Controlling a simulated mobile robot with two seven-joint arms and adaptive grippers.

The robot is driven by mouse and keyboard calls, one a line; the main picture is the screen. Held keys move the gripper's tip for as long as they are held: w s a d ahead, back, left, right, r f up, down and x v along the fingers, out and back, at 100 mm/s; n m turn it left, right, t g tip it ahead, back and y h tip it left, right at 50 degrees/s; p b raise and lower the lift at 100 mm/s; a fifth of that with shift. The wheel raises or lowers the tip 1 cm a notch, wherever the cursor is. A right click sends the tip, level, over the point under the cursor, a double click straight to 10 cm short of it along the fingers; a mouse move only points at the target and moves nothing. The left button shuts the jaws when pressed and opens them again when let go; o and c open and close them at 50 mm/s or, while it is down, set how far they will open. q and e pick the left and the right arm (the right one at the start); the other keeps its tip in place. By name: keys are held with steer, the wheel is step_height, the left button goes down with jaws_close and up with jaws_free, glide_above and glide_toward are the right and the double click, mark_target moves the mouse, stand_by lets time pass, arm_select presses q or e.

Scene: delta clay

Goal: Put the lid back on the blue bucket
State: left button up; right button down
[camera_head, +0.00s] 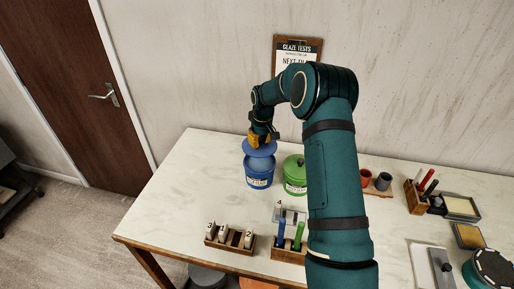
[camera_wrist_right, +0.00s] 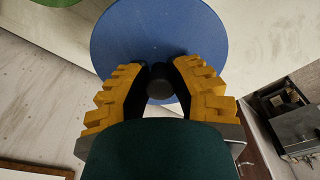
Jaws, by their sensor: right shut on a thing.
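The blue bucket (camera_head: 259,181) stands on the table with a label on its front. The blue lid (camera_head: 260,150) is held just above the bucket's mouth and looks slightly tilted; I cannot tell whether it touches the rim. My right gripper (camera_head: 262,136) is shut on the lid's knob from above. In the right wrist view, the lid (camera_wrist_right: 160,30) is a blue disc, and its dark knob (camera_wrist_right: 160,88) sits between the yellow fingers of the right gripper (camera_wrist_right: 160,80). My left gripper is not in view.
A green lidded bucket (camera_head: 295,177) stands close to the right of the blue one. In front are a wooden rack of numbered pieces (camera_head: 229,239) and a tool holder (camera_head: 288,253). The table (camera_head: 185,180) is clear to the left.

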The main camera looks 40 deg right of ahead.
steer(key=shift+w+d, duration=0.1)
steer(key=shift+f+b, duration=1.15)
steer(key=shift+f, duration=0.95)
steer(key=shift+f+b, duration=0.65)
steer(key=shift+f, duration=0.4)
steer(key=shift+f+b, duration=0.15)
steer(key=shift+b, duration=0.35)
stand_by(0.4)
steer(key=shift+c, duration=1.1)
jaws_free()
steer(key=shift+r+p, duration=1.9)
steer(key=shift+r, duration=1.65)
